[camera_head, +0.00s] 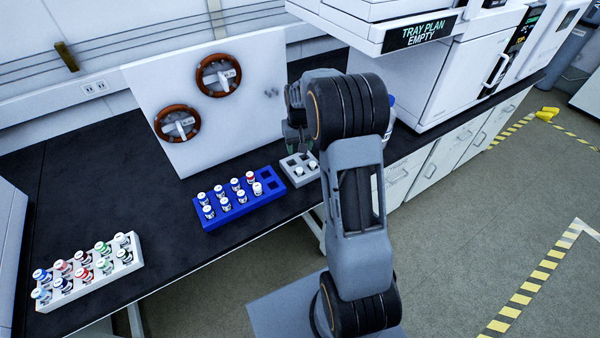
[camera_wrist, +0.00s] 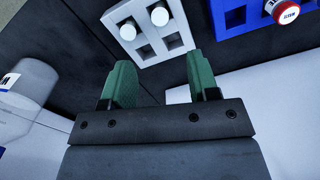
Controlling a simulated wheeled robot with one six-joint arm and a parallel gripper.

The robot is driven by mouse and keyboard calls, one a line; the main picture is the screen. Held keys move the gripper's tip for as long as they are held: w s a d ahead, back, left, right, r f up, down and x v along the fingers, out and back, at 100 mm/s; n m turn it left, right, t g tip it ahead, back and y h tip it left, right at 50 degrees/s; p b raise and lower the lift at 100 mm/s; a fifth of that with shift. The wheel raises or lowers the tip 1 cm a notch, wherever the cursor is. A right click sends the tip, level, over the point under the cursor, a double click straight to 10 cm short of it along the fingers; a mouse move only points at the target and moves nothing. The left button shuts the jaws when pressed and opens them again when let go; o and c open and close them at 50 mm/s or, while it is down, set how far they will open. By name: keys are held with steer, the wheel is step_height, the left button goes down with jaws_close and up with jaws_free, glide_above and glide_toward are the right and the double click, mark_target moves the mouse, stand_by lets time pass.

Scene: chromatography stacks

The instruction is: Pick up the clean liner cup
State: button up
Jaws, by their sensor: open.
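A small grey tray (camera_head: 291,177) stands on the black bench by the blue rack, partly hidden by my arm. It also shows at the top of the wrist view (camera_wrist: 174,51). Two white cups, one (camera_wrist: 159,16) beside the other (camera_wrist: 128,31), sit in its sockets; its nearer sockets look empty. I cannot tell from their looks which is the clean liner cup. My gripper (camera_wrist: 158,82) is open, its green fingers apart with nothing between them. The tray lies just beyond the fingertips in the wrist view. In the head view the gripper is mostly hidden behind my arm.
A blue rack (camera_head: 206,224) with several capped vials stands left of the tray. A white rack (camera_head: 80,289) of vials is farther left. A white panel (camera_head: 205,95) with two brown rings stands behind. A pale bottle (camera_wrist: 27,95) is left of my gripper. Bare bench lies between racks.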

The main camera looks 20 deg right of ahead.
mark_target(299, 167)
step_height(299, 167, down, 11)
steer(key=shift+s+r+p, duration=0.15)
steer(key=shift+p, duration=0.45)
steer(key=shift+c, duration=0.3)
steer(key=c, duration=0.9)
steer(key=shift+c, duration=0.2)
steer(key=shift+r, duration=0.15)
